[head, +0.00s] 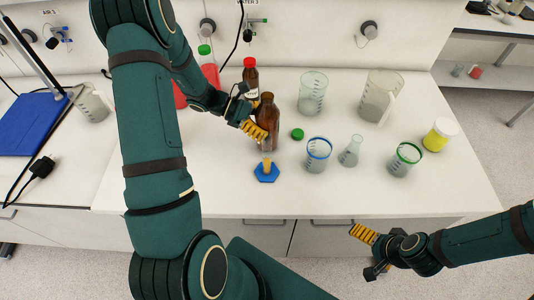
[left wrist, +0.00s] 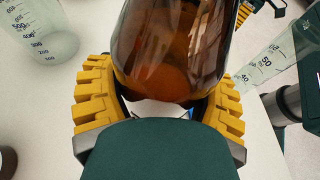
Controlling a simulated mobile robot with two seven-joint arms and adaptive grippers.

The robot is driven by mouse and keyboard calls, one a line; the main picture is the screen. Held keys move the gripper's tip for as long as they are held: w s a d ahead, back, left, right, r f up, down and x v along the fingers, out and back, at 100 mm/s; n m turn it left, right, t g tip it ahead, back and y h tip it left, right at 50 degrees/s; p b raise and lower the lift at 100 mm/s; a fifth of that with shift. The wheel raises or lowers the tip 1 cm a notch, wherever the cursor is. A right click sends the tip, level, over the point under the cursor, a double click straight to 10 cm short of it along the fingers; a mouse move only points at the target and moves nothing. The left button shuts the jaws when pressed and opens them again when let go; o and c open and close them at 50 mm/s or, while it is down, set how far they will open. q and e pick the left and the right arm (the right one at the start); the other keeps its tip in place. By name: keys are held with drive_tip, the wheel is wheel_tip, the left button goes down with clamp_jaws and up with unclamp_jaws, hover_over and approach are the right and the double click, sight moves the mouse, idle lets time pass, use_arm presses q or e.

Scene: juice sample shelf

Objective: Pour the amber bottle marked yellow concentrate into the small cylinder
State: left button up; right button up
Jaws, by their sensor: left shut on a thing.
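The uncapped amber bottle (head: 268,115) is in my left gripper (head: 256,130), above the bench and just behind the small cylinder. In the left wrist view the yellow fingers are shut around the amber bottle (left wrist: 172,45). Its label is not readable. The small cylinder (head: 267,162) stands upright on a blue six-sided base, with yellow-orange showing inside. Its upper part is close to the fingers and bottle; I cannot tell whether they touch. My right gripper (head: 364,234) is in front of the bench, away from the glassware; its jaw opening is unclear.
A green cap (head: 297,134) lies right of the bottle. A red-capped brown bottle (head: 251,76) stands behind. Beakers with blue (head: 318,154) and green (head: 404,159) rims, a flask (head: 350,151) and a yellow jar (head: 440,134) stand right. The front bench strip is clear.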

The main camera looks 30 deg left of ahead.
use_arm(q)
drive_tip(key=w+a+r, duration=0.1)
drive_tip(key=w+a+r+p, duration=0.1)
drive_tip(key=w+r, duration=0.1)
drive_tip(key=shift+w, duration=0.2)
idle(0.5)
drive_tip(key=shift+f, duration=0.1)
idle(1.5)
